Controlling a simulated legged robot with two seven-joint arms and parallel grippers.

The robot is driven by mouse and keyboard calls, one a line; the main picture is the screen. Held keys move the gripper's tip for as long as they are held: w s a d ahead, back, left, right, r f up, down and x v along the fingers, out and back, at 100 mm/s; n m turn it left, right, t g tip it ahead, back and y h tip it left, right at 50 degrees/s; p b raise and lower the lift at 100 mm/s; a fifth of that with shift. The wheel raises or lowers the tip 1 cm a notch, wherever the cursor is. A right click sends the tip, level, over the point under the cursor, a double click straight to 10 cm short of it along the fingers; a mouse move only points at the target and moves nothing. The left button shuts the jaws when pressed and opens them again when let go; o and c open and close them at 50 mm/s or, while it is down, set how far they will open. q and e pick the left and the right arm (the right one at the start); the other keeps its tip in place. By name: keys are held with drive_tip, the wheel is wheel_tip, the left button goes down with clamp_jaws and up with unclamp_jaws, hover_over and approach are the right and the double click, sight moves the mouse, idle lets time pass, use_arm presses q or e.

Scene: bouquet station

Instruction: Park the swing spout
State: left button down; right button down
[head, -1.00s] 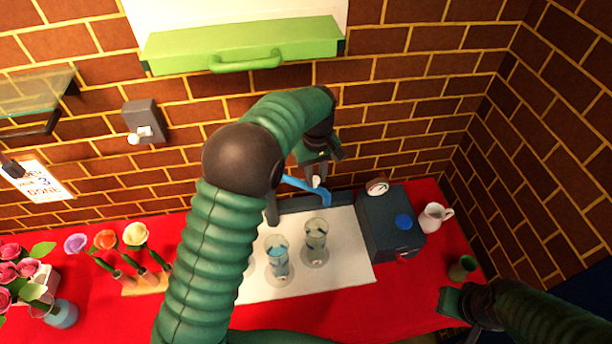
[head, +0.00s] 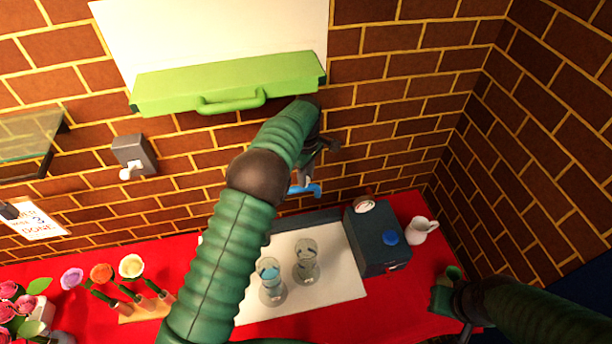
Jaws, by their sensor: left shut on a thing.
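The blue swing spout (head: 312,191) shows at the wall end of the white mat, above the glasses. Only a short length of it is visible; my left arm hides the rest. My left gripper (head: 307,178) is shut on the spout, its fingers at the spout's upper side and partly hidden by the wrist. Two glasses stand on the mat below: one with blue liquid (head: 270,274) and one clear greyish glass (head: 307,262).
A dark box (head: 377,240) with a blue knob and a gauge stands right of the white mat (head: 338,277). A flower rack (head: 147,308) is at left. A green handled panel (head: 228,84) hangs above.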

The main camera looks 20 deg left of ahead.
idle(0.3)
use_arm(q)
drive_tip(key=c, duration=1.2)
unclamp_jaws()
drive_tip(key=shift+d, duration=0.1)
